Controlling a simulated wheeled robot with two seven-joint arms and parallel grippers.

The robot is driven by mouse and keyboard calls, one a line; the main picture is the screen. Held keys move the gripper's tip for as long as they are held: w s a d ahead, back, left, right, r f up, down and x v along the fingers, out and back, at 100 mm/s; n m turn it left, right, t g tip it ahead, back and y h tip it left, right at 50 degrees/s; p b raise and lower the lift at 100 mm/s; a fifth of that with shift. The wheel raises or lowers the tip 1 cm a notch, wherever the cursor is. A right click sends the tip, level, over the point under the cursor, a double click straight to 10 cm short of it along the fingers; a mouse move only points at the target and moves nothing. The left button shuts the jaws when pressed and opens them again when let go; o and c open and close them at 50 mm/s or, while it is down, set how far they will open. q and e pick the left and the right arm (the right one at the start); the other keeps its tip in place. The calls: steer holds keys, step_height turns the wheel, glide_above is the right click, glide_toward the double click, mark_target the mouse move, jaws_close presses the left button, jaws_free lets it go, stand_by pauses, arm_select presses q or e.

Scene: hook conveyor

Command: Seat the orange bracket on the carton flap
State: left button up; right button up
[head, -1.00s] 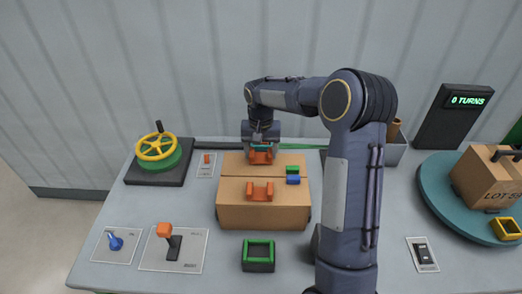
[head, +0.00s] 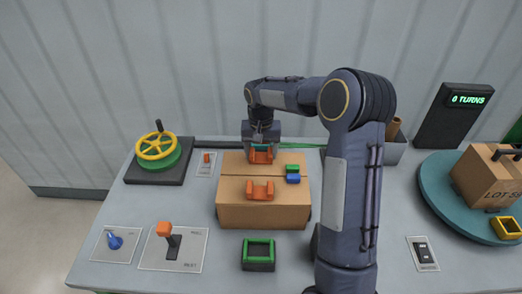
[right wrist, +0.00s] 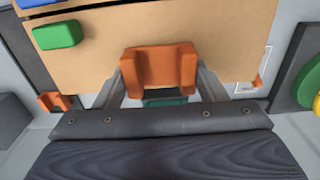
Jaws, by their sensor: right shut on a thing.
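The orange bracket (head: 261,156) is between the fingers of my right gripper (head: 262,146), at the back edge of the carton (head: 262,215). In the right wrist view the bracket (right wrist: 160,68) shows as a U shape with a finger on each side, over the edge of the tan flap (right wrist: 205,28). The gripper is shut on it. Whether the bracket rests fully on the flap cannot be told. A second orange bracket (head: 260,190) sits on the carton's front flap. My left gripper is not in view.
A green block (head: 292,169) and a blue block (head: 293,179) are on the carton's right side. A yellow handwheel (head: 156,147) stands back left, a green-rimmed box (head: 258,254) in front. A turntable (head: 438,200) with another carton is at right. Table front left holds levers.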

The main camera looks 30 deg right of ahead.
steer(key=o, duration=1)
steer(key=shift+o, duration=0.2)
